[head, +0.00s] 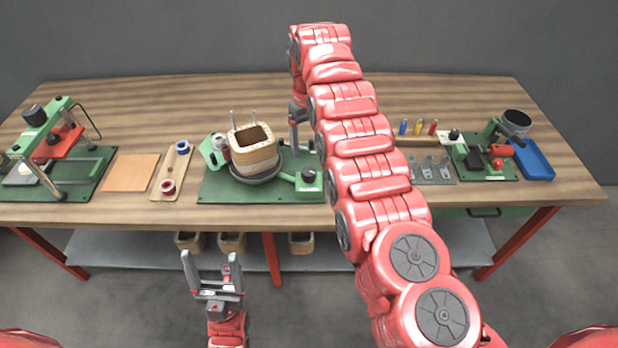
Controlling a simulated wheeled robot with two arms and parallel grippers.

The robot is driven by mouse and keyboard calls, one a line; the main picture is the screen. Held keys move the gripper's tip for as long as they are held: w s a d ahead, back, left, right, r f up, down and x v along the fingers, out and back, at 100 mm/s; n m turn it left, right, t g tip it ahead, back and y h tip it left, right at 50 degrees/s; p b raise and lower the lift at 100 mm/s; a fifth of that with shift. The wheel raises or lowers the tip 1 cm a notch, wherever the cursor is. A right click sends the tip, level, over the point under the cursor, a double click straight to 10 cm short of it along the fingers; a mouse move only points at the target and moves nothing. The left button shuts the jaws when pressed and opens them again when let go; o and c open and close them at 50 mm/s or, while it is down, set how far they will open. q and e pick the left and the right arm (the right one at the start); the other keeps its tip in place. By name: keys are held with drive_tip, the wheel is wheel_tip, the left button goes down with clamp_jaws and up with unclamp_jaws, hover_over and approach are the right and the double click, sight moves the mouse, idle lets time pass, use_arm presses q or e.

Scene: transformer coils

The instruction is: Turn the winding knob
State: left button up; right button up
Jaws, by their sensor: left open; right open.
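The winding station is a green base (222,190) in the middle of the table. A wooden square coil former (254,153) stands on its round dark turntable (258,177). A small dark knob (309,175) sits on a green box at the right of this base, just left of my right arm. My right gripper (295,148) points down behind and above the knob, apart from it, near the former's right side; it is open and partly hidden by its arm. My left gripper (212,262) is open and empty, in front of the table edge, away from the station.
A green press (48,140) stands at the left, beside a wooden plate (131,172) and a board with red and blue spools (171,172). At right are metal terminals (428,168), another green machine (490,150) and a blue tray (533,160). The table's back left is clear.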

sight(309, 171)
wheel_tip(309, 171, down, 9)
drive_tip(key=shift+r+p, duration=0.1)
drive_tip(key=shift+p, duration=0.9)
drive_tip(key=shift+f, duration=0.75)
clamp_jaws()
